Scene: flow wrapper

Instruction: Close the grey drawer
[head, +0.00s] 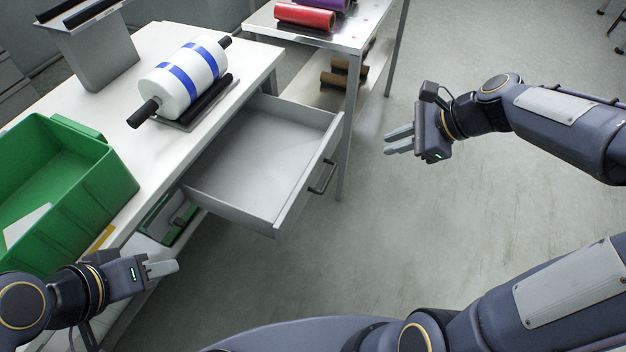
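The grey drawer (245,159) is pulled out from under the white table and looks empty. Its front panel (309,176) faces right and carries a dark handle (323,177). My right gripper (387,142) is to the right of the drawer front, apart from the handle, with its fingers pointing left. Its fingers are slightly apart with nothing between them. My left gripper (176,267) is at the lower left, below the drawer and near the table's edge. Its fingers point right and overlap in this view, so the gap cannot be judged. It touches nothing visible.
On the white table (150,50) are a green bin (120,185), a white roll with blue bands (185,80) on a stand, and a grey container (100,50). A metal rack (350,30) with colored rolls stands behind the drawer. The floor right of the drawer is clear.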

